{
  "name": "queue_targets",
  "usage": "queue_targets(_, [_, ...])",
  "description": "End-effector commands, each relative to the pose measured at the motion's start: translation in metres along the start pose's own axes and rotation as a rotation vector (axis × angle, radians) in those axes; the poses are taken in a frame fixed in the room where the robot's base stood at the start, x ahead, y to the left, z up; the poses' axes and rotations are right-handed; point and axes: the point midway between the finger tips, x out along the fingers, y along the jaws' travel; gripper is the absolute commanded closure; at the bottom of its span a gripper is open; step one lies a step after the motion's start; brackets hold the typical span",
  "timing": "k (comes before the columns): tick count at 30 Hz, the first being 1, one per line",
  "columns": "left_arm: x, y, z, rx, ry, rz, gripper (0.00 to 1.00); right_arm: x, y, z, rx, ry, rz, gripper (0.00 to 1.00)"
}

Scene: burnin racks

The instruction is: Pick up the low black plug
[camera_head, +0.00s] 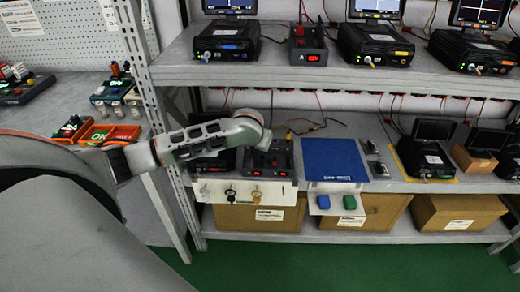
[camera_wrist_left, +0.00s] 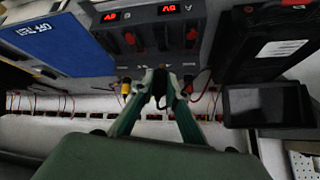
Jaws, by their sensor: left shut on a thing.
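My left gripper (camera_wrist_left: 160,82) shows in the left wrist view, its two green-sided fingers closing together at the tips. A small dark piece (camera_wrist_left: 161,96), which looks like the black plug, is between the fingers; its outline is partly hidden. The fingertips are just in front of the black unit with red digits (camera_wrist_left: 150,36), which carries red and black plugs. In the head view my left arm reaches across the lower shelf, and its fingertips cannot be made out there. My right gripper is in neither view.
The lower shelf also holds a blue mat (camera_head: 333,160) and a black unit with a screen (camera_head: 424,158). A yellow-ended plug (camera_wrist_left: 125,87) and a red lead (camera_wrist_left: 202,84) are close beside the fingers. Keys hang on the shelf's front panel (camera_head: 216,192).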

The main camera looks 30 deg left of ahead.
Motion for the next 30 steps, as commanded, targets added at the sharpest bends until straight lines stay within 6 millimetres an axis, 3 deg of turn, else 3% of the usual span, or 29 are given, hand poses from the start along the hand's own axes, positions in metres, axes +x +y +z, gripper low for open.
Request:
queue_targets(1, [-0.016,0.000,-0.009,-0.001,0.005,0.002,1.00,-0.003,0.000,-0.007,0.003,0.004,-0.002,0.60])
queue_targets(8, [-0.051,0.021,0.043,0.003,-0.004,0.005,1.00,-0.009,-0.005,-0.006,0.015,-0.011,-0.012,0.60])
queue_targets(19, [-0.111,0.052,0.114,-0.001,-0.005,0.004,1.00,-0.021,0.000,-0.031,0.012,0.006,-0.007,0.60])
queue_targets(30, [-0.147,0.060,0.129,-0.031,-0.225,0.071,1.00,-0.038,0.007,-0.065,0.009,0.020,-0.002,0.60])
